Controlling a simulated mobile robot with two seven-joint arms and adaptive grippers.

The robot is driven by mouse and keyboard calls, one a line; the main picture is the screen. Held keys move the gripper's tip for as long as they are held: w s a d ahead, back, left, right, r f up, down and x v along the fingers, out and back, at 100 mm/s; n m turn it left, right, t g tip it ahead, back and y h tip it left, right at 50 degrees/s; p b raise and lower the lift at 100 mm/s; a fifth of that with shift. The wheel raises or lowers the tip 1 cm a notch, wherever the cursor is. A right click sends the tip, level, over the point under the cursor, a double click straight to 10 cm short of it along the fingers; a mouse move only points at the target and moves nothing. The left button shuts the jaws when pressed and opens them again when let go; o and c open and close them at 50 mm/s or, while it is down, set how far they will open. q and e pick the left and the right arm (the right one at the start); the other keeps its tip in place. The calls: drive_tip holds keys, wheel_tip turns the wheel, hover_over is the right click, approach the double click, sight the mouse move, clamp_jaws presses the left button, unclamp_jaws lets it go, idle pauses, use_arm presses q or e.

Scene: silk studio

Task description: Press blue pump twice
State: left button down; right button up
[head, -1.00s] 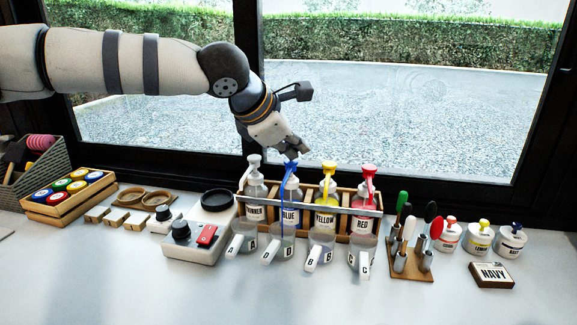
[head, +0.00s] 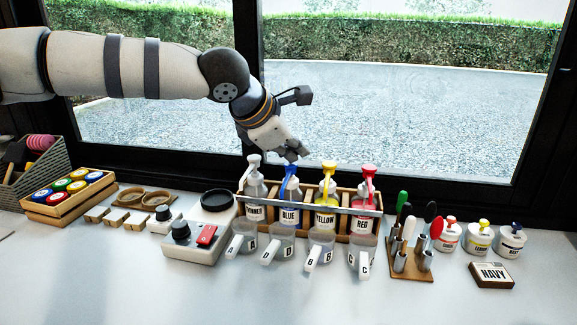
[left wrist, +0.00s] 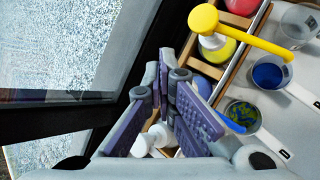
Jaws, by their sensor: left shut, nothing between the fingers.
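My left gripper (head: 294,156) is shut and empty, right above the blue pump head (head: 290,170) of the bottle labelled BLUE (head: 288,208). In the left wrist view the closed purple-padded fingers (left wrist: 178,112) hide most of the blue pump. Only its blue spout (left wrist: 231,123) shows past the fingers, pointing to a cup (left wrist: 243,116) with blue and yellow-green liquid. That clear cup, labelled D, also stands before the blue bottle in the head view (head: 283,238). I cannot tell whether the fingertips touch the pump. My right gripper is not in view.
A wooden rack (head: 340,232) holds the bottles. The yellow pump (head: 329,168) and red pump (head: 369,173) stand right of the blue one, a white pump (head: 254,161) left. The front counter is clear.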

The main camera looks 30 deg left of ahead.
sight(293, 165)
use_arm(q)
wheel_tip(293, 165, up, 8)
drive_tip(key=shift+r, duration=0.15)
idle(0.7)
idle(0.6)
